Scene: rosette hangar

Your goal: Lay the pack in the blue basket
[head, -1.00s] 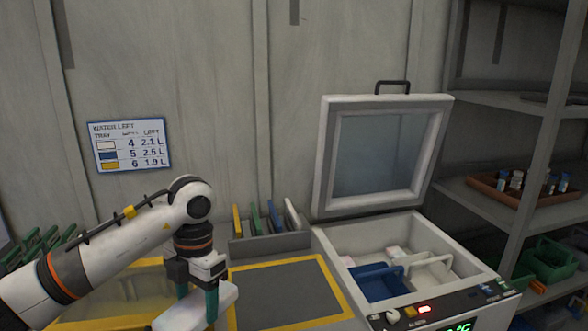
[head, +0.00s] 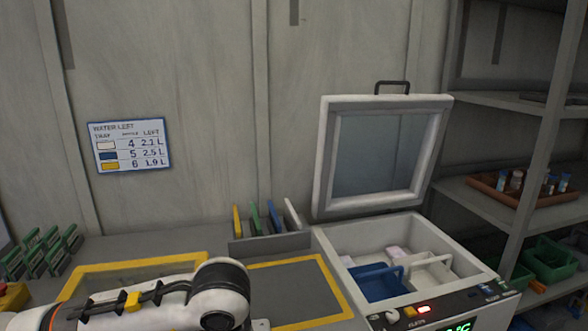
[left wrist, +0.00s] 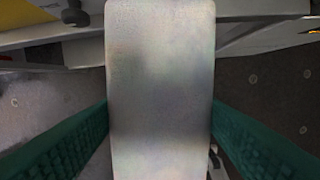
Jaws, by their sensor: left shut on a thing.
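The pack (left wrist: 160,60) is a pale, flat, long block that fills the middle of the left wrist view. My left gripper (left wrist: 159,112) is shut on it, with a green finger along each side. In the head view the left arm reaches in low from the left, and its gripper is below the picture edge. The blue basket (head: 372,287) sits in the left part of an open white chest (head: 340,238), to the right of the arm. My right gripper is not in view.
A white basket (head: 436,274) stands beside the blue one, and a pale thing (head: 397,253) lies behind them. The chest lid (head: 322,160) stands up at the back. A grey rack (head: 270,243) with coloured panels is left of the chest. Shelves (head: 500,195) rise at right.

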